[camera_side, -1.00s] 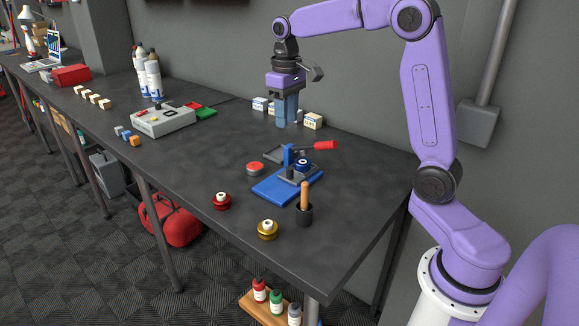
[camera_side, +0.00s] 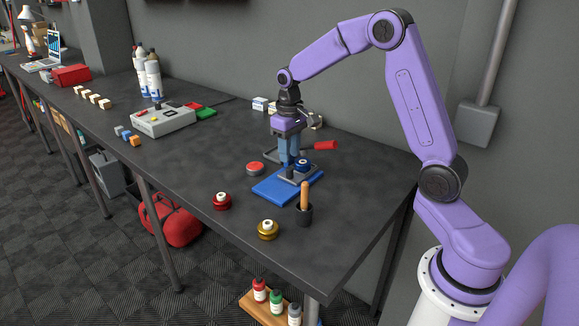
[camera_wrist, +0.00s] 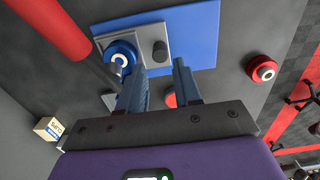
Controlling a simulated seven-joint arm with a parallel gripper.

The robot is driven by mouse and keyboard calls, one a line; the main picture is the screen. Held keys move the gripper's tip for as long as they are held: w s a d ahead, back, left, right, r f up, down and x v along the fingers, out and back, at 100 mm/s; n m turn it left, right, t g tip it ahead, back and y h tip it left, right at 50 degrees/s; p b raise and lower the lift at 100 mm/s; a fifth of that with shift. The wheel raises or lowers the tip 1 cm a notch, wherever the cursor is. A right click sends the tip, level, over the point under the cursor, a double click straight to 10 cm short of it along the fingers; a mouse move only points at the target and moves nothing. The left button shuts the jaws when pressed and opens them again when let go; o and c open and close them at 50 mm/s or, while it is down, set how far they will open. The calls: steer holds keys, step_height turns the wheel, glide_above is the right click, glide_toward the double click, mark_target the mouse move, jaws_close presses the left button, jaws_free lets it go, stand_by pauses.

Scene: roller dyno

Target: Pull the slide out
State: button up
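The roller device has a flat blue base (camera_side: 272,191), which also shows in the wrist view (camera_wrist: 200,38). A grey slide plate (camera_wrist: 140,42) lies on it, carrying a short dark knob (camera_wrist: 160,51) and a blue ring-shaped roller (camera_side: 303,165). A lever with a red handle (camera_side: 326,145) reaches to the back right; the handle looks large in the wrist view (camera_wrist: 52,28). My gripper (camera_side: 290,162) is low over the device, pointing down. In the wrist view its fingers (camera_wrist: 163,70) are apart, with nothing between them. Fingers hide part of the device; contact cannot be told.
A red button (camera_side: 255,168) sits left of the device. A red spool (camera_side: 222,201) and a gold spool (camera_side: 268,229) stand in front. A dark cup with a wooden handle (camera_side: 304,205) stands close at the front right. Small boxes (camera_side: 260,103) stand behind.

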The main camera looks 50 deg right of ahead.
mark_target(289, 168)
steer(key=shift+f, duration=2.7)
steer(key=shift+c, duration=0.3)
jaws_close()
